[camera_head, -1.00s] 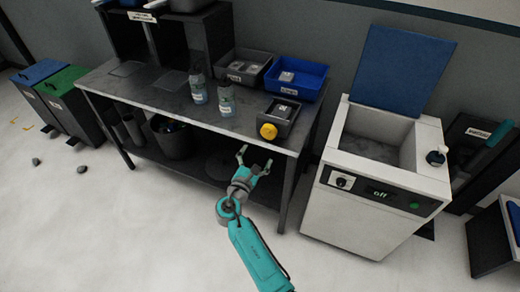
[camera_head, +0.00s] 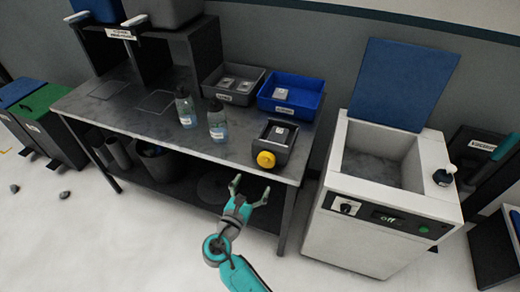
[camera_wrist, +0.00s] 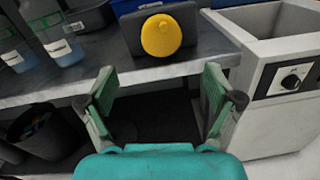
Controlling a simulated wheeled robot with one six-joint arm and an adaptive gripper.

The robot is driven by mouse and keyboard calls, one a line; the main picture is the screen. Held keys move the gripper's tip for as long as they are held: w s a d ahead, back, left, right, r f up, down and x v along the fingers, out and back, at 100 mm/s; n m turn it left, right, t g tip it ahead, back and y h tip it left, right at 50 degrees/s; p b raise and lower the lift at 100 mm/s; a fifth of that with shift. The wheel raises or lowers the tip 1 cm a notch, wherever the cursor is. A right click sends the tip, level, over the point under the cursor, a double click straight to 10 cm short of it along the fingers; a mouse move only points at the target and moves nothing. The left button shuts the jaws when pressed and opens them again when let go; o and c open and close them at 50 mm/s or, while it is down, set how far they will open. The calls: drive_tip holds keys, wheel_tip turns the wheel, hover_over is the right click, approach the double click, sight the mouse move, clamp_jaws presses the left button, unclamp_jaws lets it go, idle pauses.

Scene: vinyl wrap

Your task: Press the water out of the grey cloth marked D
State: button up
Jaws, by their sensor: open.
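A dark press-like box (camera_head: 285,145) with a round yellow knob (camera_head: 266,160) stands at the table's front right. A small grey piece with a pale mark (camera_head: 279,132) lies in its top; I cannot read the mark. Similar grey folded pieces (camera_head: 236,84) lie in the grey tray, and one (camera_head: 281,93) is in the blue tray. I cannot tell which is cloth D. My gripper (camera_head: 250,190) is open and empty, in front of the table edge and below the knob. In the wrist view the knob (camera_wrist: 161,36) is ahead, above the open fingers (camera_wrist: 157,95), not touched.
Two bottles (camera_head: 187,108) (camera_head: 217,122) stand on the table (camera_head: 135,112) left of the press. The grey tray (camera_head: 212,89) and blue tray (camera_head: 315,101) are behind. A white machine (camera_head: 350,240), lid up and display reading "off", stands right. Bins are under the table and far left.

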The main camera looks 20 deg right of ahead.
sight(265, 167)
drive_tip(key=x, duration=1.1)
drive_tip(key=shift+s, duration=0.1)
drive_tip(key=c, duration=1.1)
